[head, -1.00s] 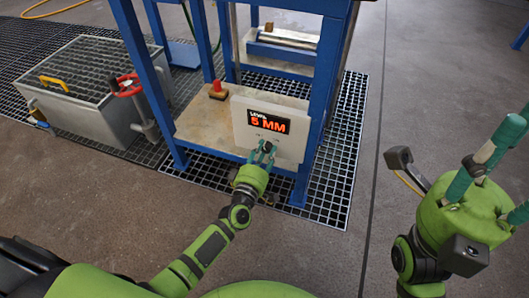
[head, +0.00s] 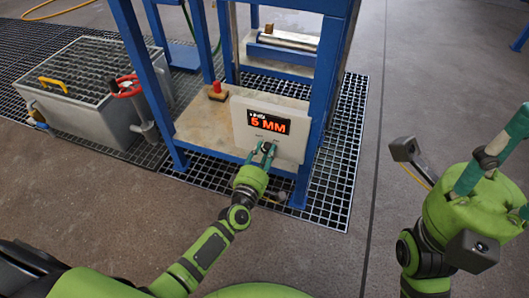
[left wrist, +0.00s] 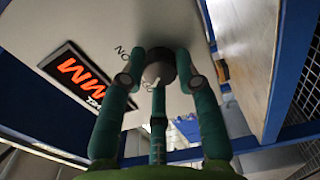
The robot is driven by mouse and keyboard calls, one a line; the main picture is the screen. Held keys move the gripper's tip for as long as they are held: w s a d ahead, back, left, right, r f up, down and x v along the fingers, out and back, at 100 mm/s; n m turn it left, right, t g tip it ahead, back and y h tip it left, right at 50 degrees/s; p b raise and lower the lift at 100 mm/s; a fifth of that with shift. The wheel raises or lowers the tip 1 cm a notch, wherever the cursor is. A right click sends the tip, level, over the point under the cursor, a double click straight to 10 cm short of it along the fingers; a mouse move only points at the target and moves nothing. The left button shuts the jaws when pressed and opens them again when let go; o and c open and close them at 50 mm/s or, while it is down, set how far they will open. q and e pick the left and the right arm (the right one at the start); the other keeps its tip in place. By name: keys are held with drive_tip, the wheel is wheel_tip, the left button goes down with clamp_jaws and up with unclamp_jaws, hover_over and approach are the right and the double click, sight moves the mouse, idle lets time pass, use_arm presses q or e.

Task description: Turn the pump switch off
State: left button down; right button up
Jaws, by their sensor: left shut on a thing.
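The pump switch is a dark round knob with a pale pointer (left wrist: 158,68) on the light control panel (head: 290,149), below its lit display (head: 269,122) reading "5 MM". My left gripper (head: 265,149) is at the panel's lower part, its teal fingers shut around the knob. In the left wrist view the fingers (left wrist: 160,78) surround the knob, and a label (left wrist: 126,58) shows beside it, partly hidden by a finger. In the head view the fingers mostly hide the knob. My right gripper (head: 500,165) is empty, its fingers spread, away at the right.
A blue frame (head: 325,90) carries the panel and a shelf with a red button (head: 216,90). A grey tank (head: 88,95) with a red handwheel (head: 126,86) stands at the left. Open floor (head: 430,80) lies to the right of the floor grating (head: 335,190).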

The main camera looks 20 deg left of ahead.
use_arm(q)
drive_tip(key=shift+w+a+r, duration=0.1)
drive_tip(key=shift+a+r, duration=0.1)
drive_tip(key=shift+a, duration=0.15)
drive_tip(key=c, duration=1.1)
unclamp_jaws()
drive_tip(key=shift+c, duration=0.2)
drive_tip(key=shift+o, duration=1.2)
drive_tip(key=shift+d+f, duration=0.1)
drive_tip(key=s, duration=1.2)
